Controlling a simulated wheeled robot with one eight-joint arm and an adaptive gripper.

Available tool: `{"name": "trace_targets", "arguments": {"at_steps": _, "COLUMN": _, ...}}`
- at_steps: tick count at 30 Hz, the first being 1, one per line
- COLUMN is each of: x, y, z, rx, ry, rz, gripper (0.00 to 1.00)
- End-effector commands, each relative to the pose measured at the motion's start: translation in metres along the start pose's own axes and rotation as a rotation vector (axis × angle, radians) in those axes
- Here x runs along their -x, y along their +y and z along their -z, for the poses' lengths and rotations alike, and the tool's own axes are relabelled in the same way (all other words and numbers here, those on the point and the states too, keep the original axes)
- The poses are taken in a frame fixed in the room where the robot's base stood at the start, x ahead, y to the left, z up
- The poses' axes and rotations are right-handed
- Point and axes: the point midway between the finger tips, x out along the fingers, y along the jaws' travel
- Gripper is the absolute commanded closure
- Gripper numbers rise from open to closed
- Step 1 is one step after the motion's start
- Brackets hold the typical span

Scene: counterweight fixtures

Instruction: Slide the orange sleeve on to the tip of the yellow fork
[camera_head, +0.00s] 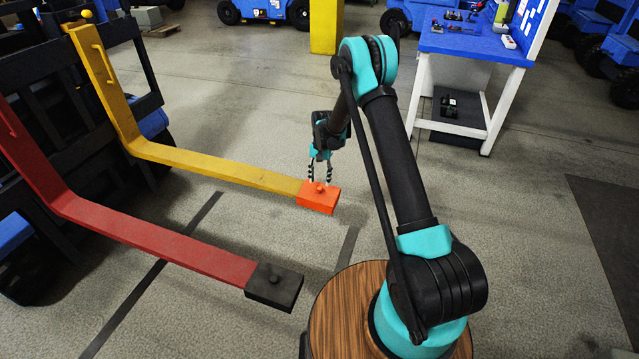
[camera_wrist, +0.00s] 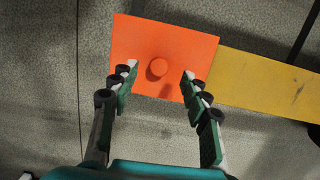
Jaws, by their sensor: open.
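The orange sleeve (camera_head: 318,199) sits at the tip of the yellow fork (camera_head: 230,171), with the fork running into its left side in the head view. A round orange knob stands on the sleeve's top. In the wrist view the sleeve (camera_wrist: 140,42) meets the yellow fork (camera_wrist: 270,85) at its right edge. My gripper (camera_head: 320,180) is directly above the sleeve. In the wrist view its fingers (camera_wrist: 160,72) are apart on either side of the knob, with clear gaps, holding nothing. How far the fork reaches inside the sleeve is hidden.
A red fork (camera_head: 150,238) with a black sleeve (camera_head: 274,286) on its tip lies nearer the camera. A blue-topped workbench (camera_head: 470,40) stands at the back right, and a yellow post (camera_head: 326,25) behind. The floor around the fork tips is clear.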

Motion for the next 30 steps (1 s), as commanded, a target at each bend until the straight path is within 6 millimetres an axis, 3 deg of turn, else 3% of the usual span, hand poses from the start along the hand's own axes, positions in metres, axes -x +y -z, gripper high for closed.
{"name": "trace_targets", "arguments": {"at_steps": 6, "x": 0.047, "y": 0.0, "z": 0.0, "rx": 0.0, "ry": 0.0, "rz": 0.0, "gripper": 0.53}}
{"name": "trace_targets", "arguments": {"at_steps": 12, "x": 0.08, "y": 0.0, "z": 0.0, "rx": 0.0, "ry": 0.0, "rz": 0.0, "gripper": 0.53}}
{"name": "trace_targets", "arguments": {"at_steps": 22, "x": 0.098, "y": 0.002, "z": -0.001, "rx": 0.001, "ry": 0.002, "rz": 0.001, "gripper": 0.53}}
{"name": "trace_targets", "arguments": {"at_steps": 26, "x": 0.112, "y": 0.014, "z": -0.008, "rx": 0.01, "ry": 0.018, "rz": 0.01, "gripper": 0.53}}
{"name": "trace_targets", "arguments": {"at_steps": 30, "x": 0.141, "y": 0.043, "z": -0.025, "rx": 0.035, "ry": 0.057, "rz": 0.028, "gripper": 0.53}}
